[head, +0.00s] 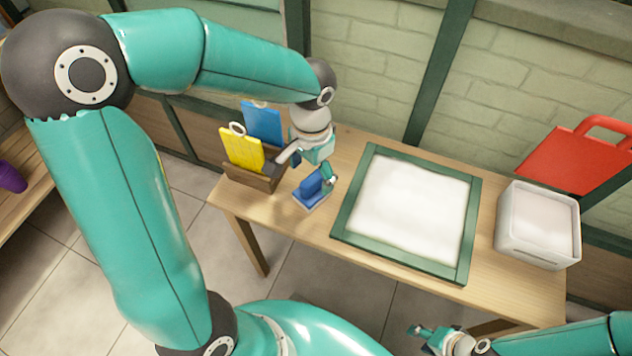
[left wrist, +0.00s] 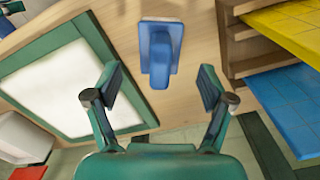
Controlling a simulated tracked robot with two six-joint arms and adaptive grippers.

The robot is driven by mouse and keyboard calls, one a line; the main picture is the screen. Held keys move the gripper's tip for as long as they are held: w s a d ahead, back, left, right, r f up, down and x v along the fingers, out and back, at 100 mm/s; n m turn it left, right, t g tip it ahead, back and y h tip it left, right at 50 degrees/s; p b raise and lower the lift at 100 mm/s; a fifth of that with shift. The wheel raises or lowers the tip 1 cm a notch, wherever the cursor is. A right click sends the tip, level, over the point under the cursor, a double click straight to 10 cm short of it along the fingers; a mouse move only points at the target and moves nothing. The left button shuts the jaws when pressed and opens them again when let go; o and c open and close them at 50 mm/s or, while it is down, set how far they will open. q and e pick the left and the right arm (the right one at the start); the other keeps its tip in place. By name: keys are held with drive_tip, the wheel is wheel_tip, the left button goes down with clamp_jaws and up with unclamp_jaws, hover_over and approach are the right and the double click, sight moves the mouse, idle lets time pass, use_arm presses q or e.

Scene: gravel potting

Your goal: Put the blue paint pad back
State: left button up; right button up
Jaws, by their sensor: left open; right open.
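The blue paint pad (head: 313,190) lies on the wooden table, its raised blue grip upward, between the rack and the green-framed panel. It also shows in the left wrist view (left wrist: 161,50), just beyond the fingertips. My left gripper (head: 306,167) is open and empty above the pad; in the left wrist view its fingers (left wrist: 159,86) are spread to either side of the pad's near end, not visibly touching it. My right gripper (head: 424,336) is open at the bottom of the head view, away from the pad.
A wooden rack (head: 238,176) with a yellow board (head: 242,148) and a blue board (head: 263,121) stands left of the pad. A green frame (head: 352,200) with a white surface lies right of it. A white bin (head: 538,250) and red bag-shaped thing (head: 577,160) are further right.

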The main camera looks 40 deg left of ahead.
use_arm(q)
wheel_tip(320, 180, up, 5)
drive_tip(key=shift+r+p, duration=0.1)
drive_tip(key=shift+p, duration=0.35)
use_arm(e)
drive_tip(key=shift+r, duration=0.65)
